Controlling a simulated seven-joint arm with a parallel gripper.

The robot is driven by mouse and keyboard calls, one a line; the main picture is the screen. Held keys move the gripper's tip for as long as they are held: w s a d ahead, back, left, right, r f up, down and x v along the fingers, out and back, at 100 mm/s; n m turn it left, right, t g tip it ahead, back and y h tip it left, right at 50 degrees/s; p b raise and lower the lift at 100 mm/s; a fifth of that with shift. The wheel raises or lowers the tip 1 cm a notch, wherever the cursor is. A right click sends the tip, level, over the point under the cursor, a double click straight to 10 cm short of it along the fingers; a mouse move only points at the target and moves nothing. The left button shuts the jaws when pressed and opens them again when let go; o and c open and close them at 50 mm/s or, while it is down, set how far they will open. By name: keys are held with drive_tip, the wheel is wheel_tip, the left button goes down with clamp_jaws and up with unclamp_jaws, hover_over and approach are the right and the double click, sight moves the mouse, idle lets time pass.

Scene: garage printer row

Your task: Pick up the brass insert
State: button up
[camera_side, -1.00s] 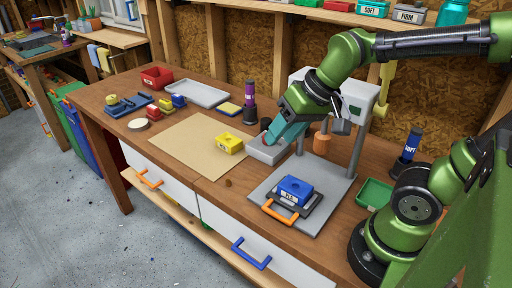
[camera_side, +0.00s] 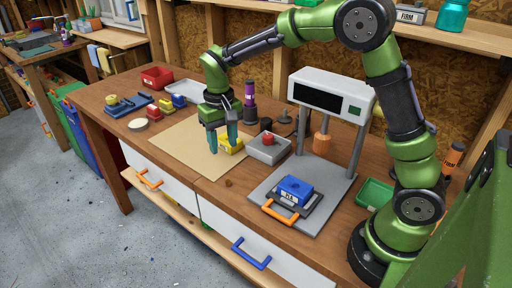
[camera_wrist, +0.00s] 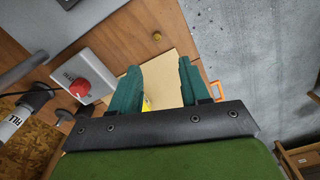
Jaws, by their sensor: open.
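The brass insert (camera_side: 228,183) is a small brownish piece on the bare wood near the bench's front edge. In the wrist view the brass insert (camera_wrist: 157,36) shows as a small gold piece, ahead of the fingertips and apart from them. My gripper (camera_side: 222,146) has teal fingers pointing down over the tan mat, to the left of and behind the insert. It also shows in the wrist view (camera_wrist: 158,72), open, with nothing held between the fingers. A yellow block (camera_side: 236,148) is behind the fingers and partly hidden.
A grey box with a red button (camera_side: 268,150) stands right of my gripper. The grey press (camera_side: 330,95) carries a blue block (camera_side: 295,190) on its base. The tan mat (camera_side: 180,145) is mostly clear. A red bin (camera_side: 157,77) and small coloured blocks stand at left.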

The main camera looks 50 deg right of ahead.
hover_over(228, 180)
drive_tip(key=f, duration=0.7)
drive_tip(key=shift+a+f, duration=0.3)
drive_tip(key=f, duration=0.5)
drive_tip(key=shift+s+d+f, duration=0.1)
drive_tip(key=shift+d+f, duration=0.15)
drive_tip(key=shift+f, duration=0.05)
clamp_jaws()
